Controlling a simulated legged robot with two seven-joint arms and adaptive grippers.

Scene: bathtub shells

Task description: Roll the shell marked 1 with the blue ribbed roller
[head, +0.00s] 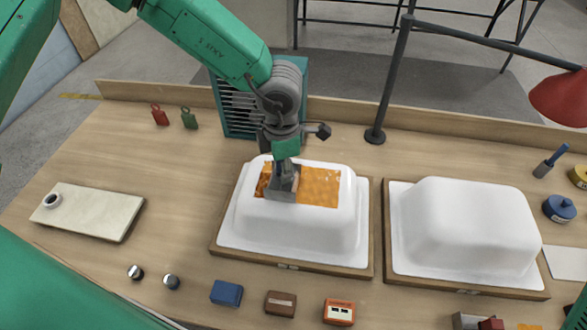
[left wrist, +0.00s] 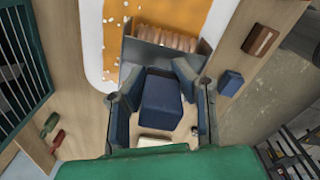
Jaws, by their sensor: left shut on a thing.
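My left gripper (head: 285,163) is over the left white shell (head: 300,231), shut on a roller. In the left wrist view the roller's blue handle (left wrist: 160,95) sits between the fingers, and its ribbed drum (left wrist: 165,38) looks pinkish tan under a grey guard (left wrist: 155,55). In the head view the grey guard (head: 281,192) is at the orange patch (head: 319,187) on top of the shell. The drum seems to be at the orange surface; exact contact is hidden. The shell stands upside down on a wooden board; its mark is not readable. My right gripper is not visible.
A second white shell (head: 470,225) without orange stands to the right. A post (head: 392,80) and a teal slatted box (head: 238,105) stand behind. Small blocks, including a blue one (head: 227,293), line the front. A pale slab (head: 88,212) lies left, with bare table around it.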

